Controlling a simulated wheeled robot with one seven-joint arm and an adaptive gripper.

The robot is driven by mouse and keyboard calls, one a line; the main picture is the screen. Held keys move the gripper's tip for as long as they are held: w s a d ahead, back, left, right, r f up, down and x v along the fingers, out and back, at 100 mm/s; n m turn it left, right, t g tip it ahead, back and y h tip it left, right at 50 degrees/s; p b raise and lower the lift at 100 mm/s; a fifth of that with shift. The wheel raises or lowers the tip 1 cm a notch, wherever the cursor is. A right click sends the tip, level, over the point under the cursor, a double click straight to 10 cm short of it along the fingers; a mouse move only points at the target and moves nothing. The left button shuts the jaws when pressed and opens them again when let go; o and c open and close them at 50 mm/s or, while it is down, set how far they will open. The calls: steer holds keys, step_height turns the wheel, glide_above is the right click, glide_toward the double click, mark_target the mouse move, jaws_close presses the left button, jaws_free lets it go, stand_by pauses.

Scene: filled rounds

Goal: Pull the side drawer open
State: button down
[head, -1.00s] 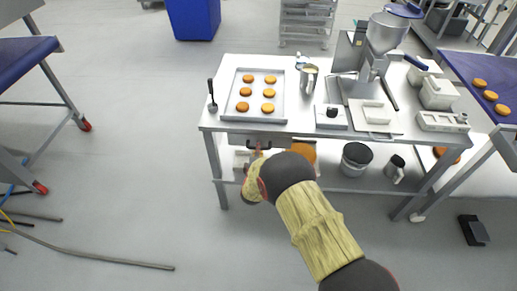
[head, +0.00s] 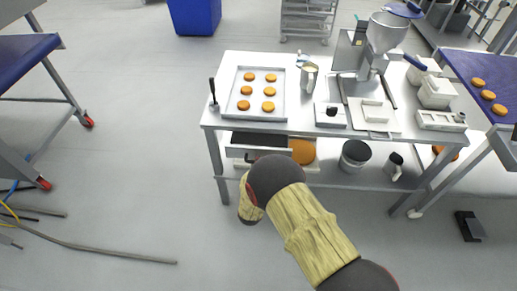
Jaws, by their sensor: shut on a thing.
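The side drawer (head: 258,139) hangs under the left part of the steel table's top. It stands pulled out toward me, with its dark inside showing from above. Its pale front panel (head: 238,153) faces me. My gripper (head: 249,160) is at the drawer's front, shut on the drawer handle. My dark wrist and the yellowish arm sleeve cover most of the gripper and handle, so the fingers are hard to make out.
The steel table (head: 228,74) carries a tray of round filled cakes (head: 285,98), a jug (head: 309,78) and a filling machine (head: 385,35).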

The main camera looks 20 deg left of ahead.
steer(key=f+p+v, duration=0.3)
steer(key=v, duration=1.2)
steer(key=shift+s, duration=0.35)
steer(key=shift+d+f, duration=0.1)
steer(key=c, duration=1.9)
jaws_free()
steer(key=v, duration=1.2)
